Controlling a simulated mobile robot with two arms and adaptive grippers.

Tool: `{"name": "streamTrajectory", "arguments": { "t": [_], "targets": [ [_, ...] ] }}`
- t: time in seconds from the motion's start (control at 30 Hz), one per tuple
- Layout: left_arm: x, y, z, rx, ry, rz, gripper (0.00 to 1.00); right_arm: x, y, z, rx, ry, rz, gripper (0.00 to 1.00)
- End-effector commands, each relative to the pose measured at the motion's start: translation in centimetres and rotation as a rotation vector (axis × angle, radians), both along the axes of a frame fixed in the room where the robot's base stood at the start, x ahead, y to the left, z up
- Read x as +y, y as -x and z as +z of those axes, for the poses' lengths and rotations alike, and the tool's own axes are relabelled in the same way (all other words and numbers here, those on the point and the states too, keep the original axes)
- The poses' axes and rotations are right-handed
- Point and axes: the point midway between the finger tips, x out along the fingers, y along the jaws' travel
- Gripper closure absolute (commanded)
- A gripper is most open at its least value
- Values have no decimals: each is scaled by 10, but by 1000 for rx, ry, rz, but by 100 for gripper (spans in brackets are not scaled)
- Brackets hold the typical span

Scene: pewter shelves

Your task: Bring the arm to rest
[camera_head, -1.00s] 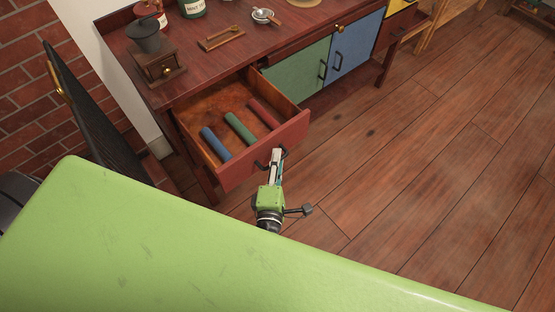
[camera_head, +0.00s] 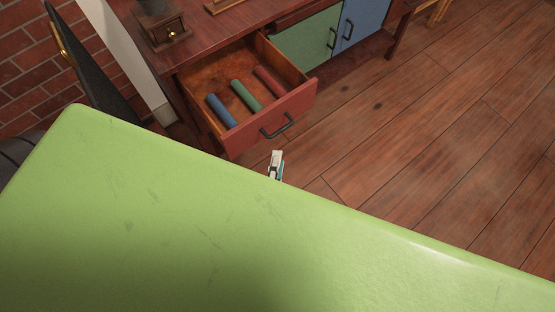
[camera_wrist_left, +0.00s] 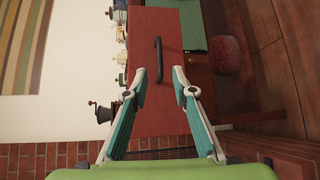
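My left gripper (camera_head: 275,160) shows only at its tips in the head view, just beyond the edge of my green body and in front of the open drawer. In the left wrist view my left gripper (camera_wrist_left: 160,84) has its two fingers spread apart with nothing between them. The drawer front (camera_head: 248,129) is red-brown with a dark handle (camera_head: 277,126). The handle also shows in the left wrist view (camera_wrist_left: 159,60), beyond the fingertips and apart from them. My right gripper is not in view.
The drawer holds a blue roll (camera_head: 221,111), a green roll (camera_head: 246,96) and a red roll (camera_head: 269,81). A green cabinet door (camera_head: 307,45) and a blue one (camera_head: 358,22) are at the right of the desk. The wooden floor at right is clear.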

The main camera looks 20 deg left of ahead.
Motion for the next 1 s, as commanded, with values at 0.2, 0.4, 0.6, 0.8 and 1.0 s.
{"name": "streamTrajectory", "arguments": {
  "t": [0.2,0.4,0.6,0.8,1.0],
  "targets": [
    [0,0,0,0,0,0,75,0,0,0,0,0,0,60],
    [-6,0,-13,30,-47,-45,75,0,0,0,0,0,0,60],
    [-40,16,-115,252,-391,-374,75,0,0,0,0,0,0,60],
    [-32,83,-252,553,-820,-817,75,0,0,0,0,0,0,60],
    [27,176,-350,832,-1139,-1241,75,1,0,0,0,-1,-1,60]
  ]
}}
